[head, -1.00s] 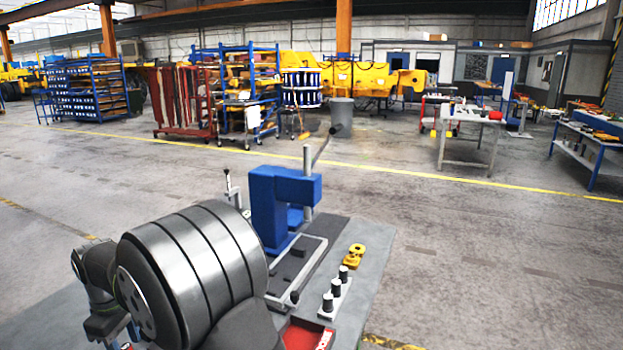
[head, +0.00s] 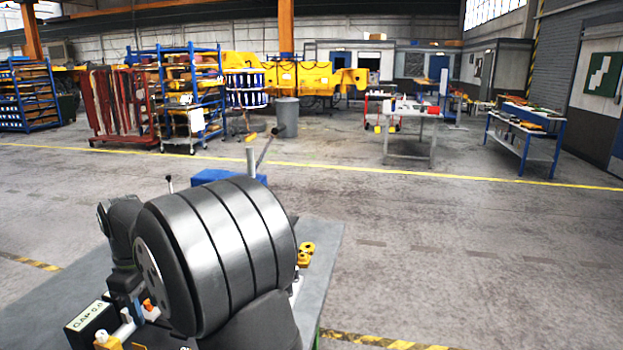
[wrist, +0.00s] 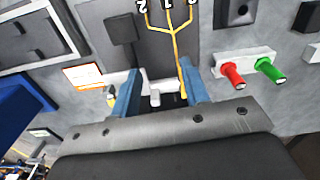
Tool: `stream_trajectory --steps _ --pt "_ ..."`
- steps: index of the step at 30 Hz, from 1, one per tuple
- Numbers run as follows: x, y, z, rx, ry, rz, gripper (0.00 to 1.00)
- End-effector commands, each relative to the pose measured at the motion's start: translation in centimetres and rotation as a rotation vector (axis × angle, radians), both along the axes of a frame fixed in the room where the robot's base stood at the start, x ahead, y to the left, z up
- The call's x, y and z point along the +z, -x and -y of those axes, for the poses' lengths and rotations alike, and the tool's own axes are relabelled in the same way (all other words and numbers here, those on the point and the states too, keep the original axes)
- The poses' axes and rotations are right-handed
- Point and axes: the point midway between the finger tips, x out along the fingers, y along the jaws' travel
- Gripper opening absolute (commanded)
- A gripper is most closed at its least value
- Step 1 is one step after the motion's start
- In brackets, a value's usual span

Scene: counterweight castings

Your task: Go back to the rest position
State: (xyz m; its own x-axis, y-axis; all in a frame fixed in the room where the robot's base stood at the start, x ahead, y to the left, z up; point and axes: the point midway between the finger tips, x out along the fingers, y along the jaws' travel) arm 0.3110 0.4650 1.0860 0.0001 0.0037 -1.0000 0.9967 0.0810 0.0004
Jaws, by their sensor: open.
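My gripper (wrist: 159,66) shows in the wrist view as two blue fingers, set well apart and open. No thing is clamped between them. Beyond them is a grey surface with yellow branching lines and the digits 0, 1 and 2, seen upside down. A small white peg (wrist: 155,98) shows in the gap, apart from the fingers as far as I can tell.
A red-handled piece (wrist: 233,75) and a green-handled piece (wrist: 271,70) sit on a white block. A bench (head: 325,240) carries a blue press (head: 228,176), mostly hidden by my arm, a yellow part (head: 306,252) and a black box (head: 91,324). Open floor lies to the right.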

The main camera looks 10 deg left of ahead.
Motion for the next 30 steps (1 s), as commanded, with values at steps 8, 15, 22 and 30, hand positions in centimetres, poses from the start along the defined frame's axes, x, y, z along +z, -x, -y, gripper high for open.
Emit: stream_trajectory --steps 8,15,22,30 --pt "0.0 -5.4 1.9 -0.161 0.002 -0.001 0.42" --pt "0.1 -9.8 3.9 -0.297 0.001 0.0 0.42" --pt "0.3 -13.7 6.3 -0.422 0.002 0.0 0.42" --pt "0.3 -18.0 9.7 -0.569 0.001 -0.001 0.42"
